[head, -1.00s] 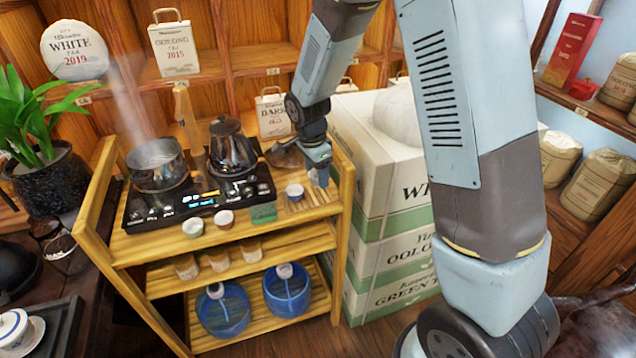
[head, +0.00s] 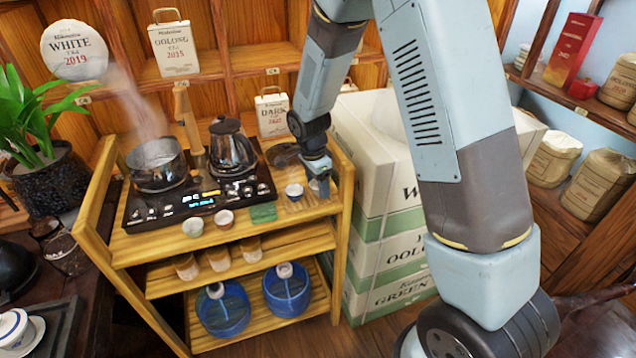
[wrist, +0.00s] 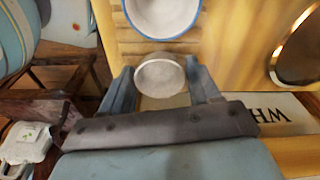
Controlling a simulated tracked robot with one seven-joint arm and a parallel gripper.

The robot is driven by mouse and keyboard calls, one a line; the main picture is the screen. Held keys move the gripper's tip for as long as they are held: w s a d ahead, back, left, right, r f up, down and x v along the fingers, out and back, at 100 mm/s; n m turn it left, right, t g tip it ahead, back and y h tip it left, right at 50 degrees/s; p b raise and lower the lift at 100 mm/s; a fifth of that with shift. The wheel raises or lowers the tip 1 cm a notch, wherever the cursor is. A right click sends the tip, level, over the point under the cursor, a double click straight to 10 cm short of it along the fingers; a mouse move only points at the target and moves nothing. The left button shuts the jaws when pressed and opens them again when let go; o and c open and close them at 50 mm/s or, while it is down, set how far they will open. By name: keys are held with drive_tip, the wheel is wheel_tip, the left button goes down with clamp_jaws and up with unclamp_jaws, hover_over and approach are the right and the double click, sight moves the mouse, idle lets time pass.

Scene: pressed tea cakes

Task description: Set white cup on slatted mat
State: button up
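The white cup (wrist: 160,77) sits between the two fingers of my gripper (wrist: 161,82) in the wrist view. Both fingers appear to touch its sides, so my gripper looks shut on it. In the head view my gripper (head: 320,188) points down over the right end of the cart top, and the cup is mostly hidden there. The slatted mat (head: 312,208) lies under my gripper; its slats also show in the wrist view (wrist: 128,35). The cup is over the mat; I cannot tell whether it touches it.
A white cup with a blue rim (head: 293,192) stands close by, just left of my gripper. A green cloth (head: 262,212), two small cups (head: 224,219) and a black stove (head: 170,208) with a pot and kettle lie further left. Stacked boxes (head: 385,225) stand right of the cart.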

sight(314, 193)
drive_tip(key=o, duration=0.3)
wheel_tip(314, 193, up, 12)
drive_tip(key=a, duration=0.1)
drive_tip(key=s+d+r+n+t, duration=0.1)
drive_tip(key=s+d+r+n, duration=0.25)
drive_tip(key=d+r, duration=0.35)
drive_tip(key=s+d+r+n+t, duration=0.1)
drive_tip(key=s+d+r+n, duration=0.2)
drive_tip(key=s, duration=0.4)
drive_tip(key=s+d+r+n+t, duration=0.1)
drive_tip(key=s+d+r+n, duration=0.2)
drive_tip(key=s+d+r, duration=0.2)
drive_tip(key=s+d+r+n+t+y, duration=0.1)
drive_tip(key=s+d+r, duration=0.4)
drive_tip(key=s, duration=0.5)
drive_tip(key=shift+r+n+t, duration=0.35)
drive_tip(key=shift+n+t, duration=0.15)
drive_tip(key=shift+n, duration=0.55)
